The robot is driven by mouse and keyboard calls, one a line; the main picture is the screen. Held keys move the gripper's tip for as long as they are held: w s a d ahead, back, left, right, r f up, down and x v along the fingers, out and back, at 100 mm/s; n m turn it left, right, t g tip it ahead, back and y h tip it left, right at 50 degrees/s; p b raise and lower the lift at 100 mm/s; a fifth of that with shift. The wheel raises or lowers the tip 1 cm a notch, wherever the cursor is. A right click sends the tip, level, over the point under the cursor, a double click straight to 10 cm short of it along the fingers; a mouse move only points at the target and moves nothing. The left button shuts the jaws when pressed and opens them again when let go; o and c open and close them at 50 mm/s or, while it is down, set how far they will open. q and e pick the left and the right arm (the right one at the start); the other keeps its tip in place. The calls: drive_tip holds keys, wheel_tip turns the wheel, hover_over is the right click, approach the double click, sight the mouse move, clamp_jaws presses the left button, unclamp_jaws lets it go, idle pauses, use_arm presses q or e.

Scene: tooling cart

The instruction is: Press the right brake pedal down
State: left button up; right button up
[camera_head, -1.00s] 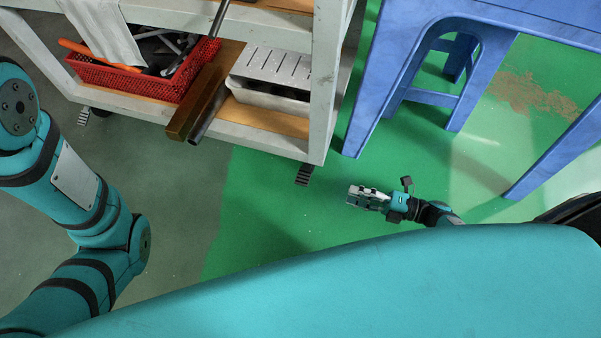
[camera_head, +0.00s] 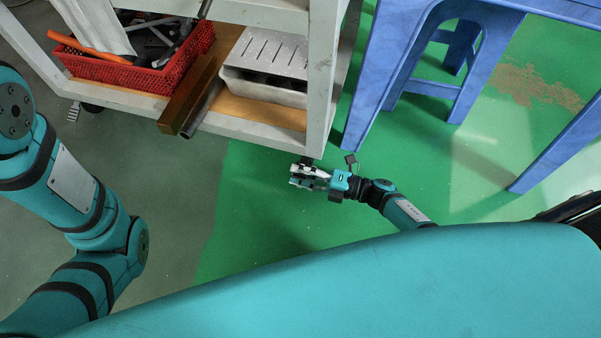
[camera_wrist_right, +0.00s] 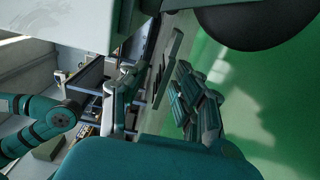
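The cart (camera_head: 318,80) stands at the upper left of the head view, its near right leg ending just above my right gripper (camera_head: 297,176). The right brake pedal, below that leg, is mostly or wholly covered by my gripper in the head view. In the right wrist view a thin slat (camera_wrist_right: 168,65) shows beyond the fingers; I cannot tell if it is the pedal. My right gripper's fingers also show there (camera_wrist_right: 155,108), apart with nothing clearly held. Contact with the pedal cannot be told. My left arm is at the left; its gripper is out of view.
Another ridged pedal (camera_head: 73,112) sticks out under the cart's left side. A red basket (camera_head: 130,75) and a white tray (camera_head: 268,58) stand on the lower shelf. A blue stool (camera_head: 380,75) stands to the right. The green floor (camera_head: 260,220) below the gripper is clear.

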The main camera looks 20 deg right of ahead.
clamp_jaws()
drive_tip(key=shift+f, duration=0.1)
drive_tip(key=f+n+b, duration=0.1)
drive_tip(key=n+b, duration=0.2)
drive_tip(key=shift+f, duration=0.4)
drive_tip(key=shift+w+d+f+n+b, duration=0.15)
drive_tip(key=shift+n+b, duration=0.4)
drive_tip(key=shift+n, duration=0.35)
unclamp_jaws()
drive_tip(key=shift+r, duration=0.2)
